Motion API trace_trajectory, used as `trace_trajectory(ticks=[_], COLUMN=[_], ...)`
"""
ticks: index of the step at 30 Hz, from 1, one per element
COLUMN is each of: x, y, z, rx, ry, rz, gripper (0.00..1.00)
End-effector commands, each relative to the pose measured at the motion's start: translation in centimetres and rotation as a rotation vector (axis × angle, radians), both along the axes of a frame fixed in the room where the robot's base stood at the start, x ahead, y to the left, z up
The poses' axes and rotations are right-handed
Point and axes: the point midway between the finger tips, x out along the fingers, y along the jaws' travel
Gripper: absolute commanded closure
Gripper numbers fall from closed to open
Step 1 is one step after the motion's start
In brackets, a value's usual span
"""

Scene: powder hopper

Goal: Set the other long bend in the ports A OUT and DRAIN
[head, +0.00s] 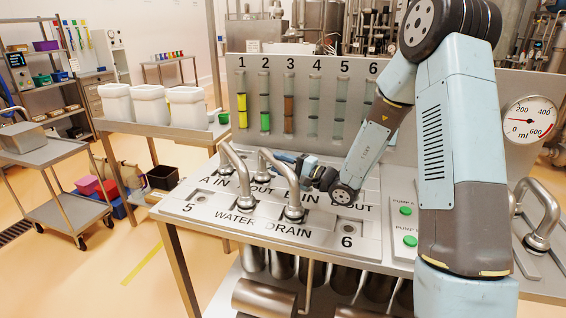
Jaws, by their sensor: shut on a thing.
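A steel long bend (279,168) arches over the port panel (180,208). Its near end stands at the DRAIN port and its far end is by A OUT; I cannot tell whether both ends are fully seated. My gripper (287,159) reaches in from the right and is shut on this bend near its upper part; the fingers are small and partly hidden. A second long bend (232,159) stands to its left, from A IN to the WATER port. The B IN and B OUT area lies partly behind my gripper and wrist.
Open ports 5 (197,197) and 6 (346,228) lie at the panel's corners. Green pump buttons (410,241) are at right. More bent pipe (544,215) stands at the far right. A back board with tubes (289,105) and a gauge (530,119) rises behind.

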Motion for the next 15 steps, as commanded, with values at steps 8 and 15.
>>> trace_trajectory(ticks=[8,15], x=[0.02,0.02], y=[-0.03,-0.07], z=[-0.11,-0.12], rx=[0.000,0.000], ry=[0.002,0.002], rz=[-0.001,-0.001], gripper=[1.00,0.43])
